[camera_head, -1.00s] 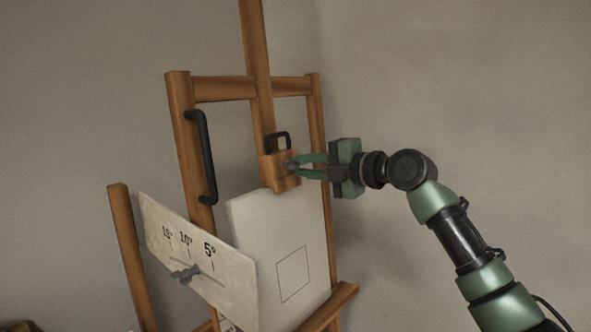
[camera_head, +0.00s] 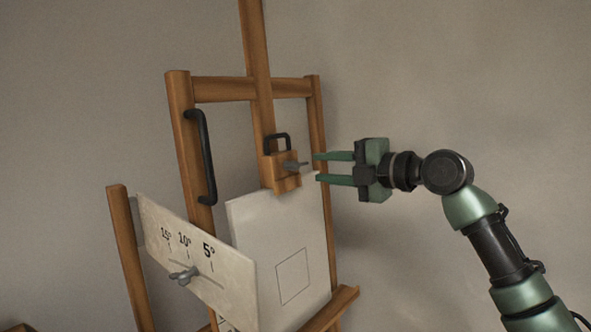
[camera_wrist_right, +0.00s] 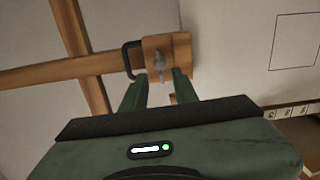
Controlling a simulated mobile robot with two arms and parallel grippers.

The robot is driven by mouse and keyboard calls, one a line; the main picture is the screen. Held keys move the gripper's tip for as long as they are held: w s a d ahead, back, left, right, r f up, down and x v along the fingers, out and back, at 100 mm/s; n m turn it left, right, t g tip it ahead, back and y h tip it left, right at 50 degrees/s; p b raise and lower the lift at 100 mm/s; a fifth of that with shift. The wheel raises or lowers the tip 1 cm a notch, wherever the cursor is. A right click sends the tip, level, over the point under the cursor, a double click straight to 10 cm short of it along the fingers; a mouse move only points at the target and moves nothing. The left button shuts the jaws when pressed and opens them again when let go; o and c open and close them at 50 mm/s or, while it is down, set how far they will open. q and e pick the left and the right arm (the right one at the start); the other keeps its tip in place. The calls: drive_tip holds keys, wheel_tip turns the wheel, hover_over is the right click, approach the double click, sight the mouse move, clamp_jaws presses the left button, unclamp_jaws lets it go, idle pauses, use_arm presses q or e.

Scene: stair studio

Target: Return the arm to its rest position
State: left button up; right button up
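My right gripper (camera_head: 316,167) has green fingers that are apart, with nothing between them. It is just to the right of the grey wing knob (camera_head: 292,166) on the easel's wooden clamp block (camera_head: 281,184), clear of it in the head view. In the right wrist view the two fingers (camera_wrist_right: 157,88) point at the same knob (camera_wrist_right: 159,62), which lies ahead of the gap between them. My right arm comes in from the lower right, bent at the elbow. My left gripper is not in view.
The wooden easel (camera_head: 178,130) carries a black handle (camera_head: 206,160) and a white canvas (camera_head: 300,240) with a drawn square. An angle plate (camera_head: 220,275) with a second wing knob (camera_head: 183,276) stands front left. The wall side at the right is free.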

drive_tip(key=shift+s+d, duration=0.15)
drive_tip(key=shift+d, duration=0.05)
